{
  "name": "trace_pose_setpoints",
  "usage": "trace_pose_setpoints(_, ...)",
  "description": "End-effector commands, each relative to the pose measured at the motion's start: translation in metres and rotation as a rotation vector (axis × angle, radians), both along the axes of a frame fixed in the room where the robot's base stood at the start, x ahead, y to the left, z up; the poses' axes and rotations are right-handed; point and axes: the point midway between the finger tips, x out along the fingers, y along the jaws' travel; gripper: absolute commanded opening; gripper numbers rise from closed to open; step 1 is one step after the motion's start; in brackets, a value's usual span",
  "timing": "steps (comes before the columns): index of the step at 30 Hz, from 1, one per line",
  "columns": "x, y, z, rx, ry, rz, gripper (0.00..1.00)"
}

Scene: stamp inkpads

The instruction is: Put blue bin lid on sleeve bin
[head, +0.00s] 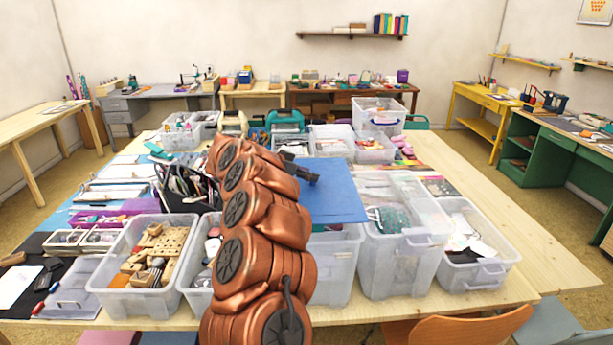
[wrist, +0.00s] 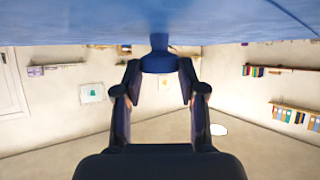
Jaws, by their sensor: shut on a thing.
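The blue bin lid (head: 342,196) is a flat blue sheet, roughly level, at the centre of the head view. It fills the top of the wrist view (wrist: 70,30). My gripper (head: 312,177) is at the lid's left part. In the wrist view my gripper (wrist: 159,72) is shut on the lid's blue knob (wrist: 158,58). A clear bin (head: 338,270) shows just in front of and below the lid, and the lid hides much of its opening. No label shows which bin is the sleeve bin. I cannot tell whether the lid touches a rim.
A tall clear bin (head: 395,262) stands right of the lid, with a lower bin (head: 478,272) beyond it. A bin of wooden pieces (head: 125,285) stands left on the wooden table (head: 505,225). A dark caddy (head: 188,188) is near my arm. More bins crowd behind.

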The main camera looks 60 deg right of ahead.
Motion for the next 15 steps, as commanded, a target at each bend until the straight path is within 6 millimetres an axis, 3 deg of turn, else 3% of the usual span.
trace_pose_setpoints(15,-0.001,-0.001,-0.033,-0.001,0.002,0.000,0.00)
